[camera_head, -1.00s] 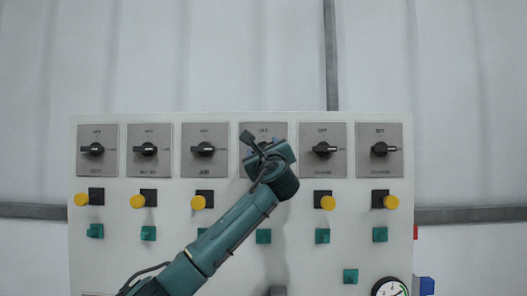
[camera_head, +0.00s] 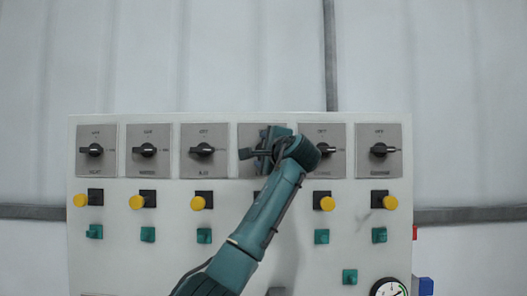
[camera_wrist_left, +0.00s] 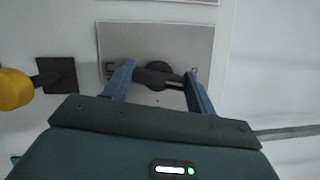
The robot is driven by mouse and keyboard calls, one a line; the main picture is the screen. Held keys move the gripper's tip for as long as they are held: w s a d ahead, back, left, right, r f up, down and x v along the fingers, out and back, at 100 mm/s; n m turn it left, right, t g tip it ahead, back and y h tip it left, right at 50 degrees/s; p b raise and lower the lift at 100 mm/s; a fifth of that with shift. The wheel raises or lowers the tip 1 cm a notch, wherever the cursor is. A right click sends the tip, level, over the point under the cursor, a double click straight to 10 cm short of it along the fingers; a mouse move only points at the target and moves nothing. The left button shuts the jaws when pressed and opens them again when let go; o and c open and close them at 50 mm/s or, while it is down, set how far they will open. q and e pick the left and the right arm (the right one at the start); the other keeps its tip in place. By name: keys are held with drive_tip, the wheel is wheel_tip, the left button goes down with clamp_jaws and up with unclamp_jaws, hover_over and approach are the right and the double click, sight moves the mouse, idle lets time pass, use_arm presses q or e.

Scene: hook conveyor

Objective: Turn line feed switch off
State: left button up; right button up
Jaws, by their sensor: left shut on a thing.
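The line feed switch appears to be the fourth in the row; its grey plate (camera_head: 247,133) is partly covered by my left gripper (camera_head: 270,146), and its label cannot be read. In the left wrist view the grey plate (camera_wrist_left: 118,38) fills the upper middle. Its dark knob (camera_wrist_left: 158,74) lies between the two blue fingers of my left gripper (camera_wrist_left: 157,78), which are shut on it. In the head view the knob is hidden, so its pointing direction there cannot be told. My right gripper is in neither view.
Similar rotary switches stand on both sides, the nearest with knobs at left (camera_head: 202,149) and right (camera_head: 323,150). Yellow buttons (camera_head: 327,203) and green buttons (camera_head: 322,236) sit below. A gauge (camera_head: 390,288) is at lower right. A yellow button (camera_wrist_left: 14,90) is close in the wrist view.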

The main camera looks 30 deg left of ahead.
use_arm(q)
drive_tip(key=shift+n+h, duration=0.3)
drive_tip(key=shift+n, duration=0.8)
drive_tip(key=shift+g, duration=0.3)
drive_tip(key=o, duration=1)
drive_tip(key=shift+d, duration=0.1)
drive_tip(key=b+v, duration=0.5)
drive_tip(key=v, duration=0.8)
drive_tip(key=shift+s, duration=0.15)
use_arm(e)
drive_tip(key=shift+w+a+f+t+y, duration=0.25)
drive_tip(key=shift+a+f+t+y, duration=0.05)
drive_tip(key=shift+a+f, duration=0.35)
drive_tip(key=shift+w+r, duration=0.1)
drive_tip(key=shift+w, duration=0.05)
